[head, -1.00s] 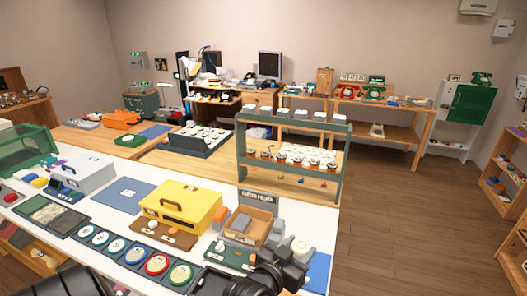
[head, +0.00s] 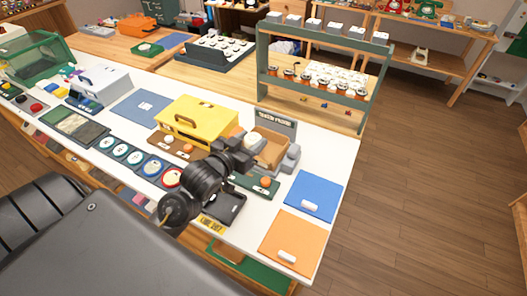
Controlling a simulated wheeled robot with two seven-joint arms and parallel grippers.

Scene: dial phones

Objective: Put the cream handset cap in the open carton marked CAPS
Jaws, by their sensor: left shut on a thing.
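My left gripper (head: 244,147) is shut on the cream handset cap (head: 253,139), a small pale round shape partly hidden by the fingers. It holds the cap at the left side of the open brown carton (head: 272,152). From this angle I cannot tell whether the cap is above the carton or inside its rim. The carton sits in a grey fixture with a dark sign behind it, and its marking is too small to read. My right gripper is not in view.
A yellow case (head: 197,122) stands just left of the gripper. A green board with an orange knob (head: 263,183) lies in front of the carton. Blue (head: 327,187) and orange (head: 278,237) mats lie to the right, each with a white piece. A green rack (head: 263,80) stands behind.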

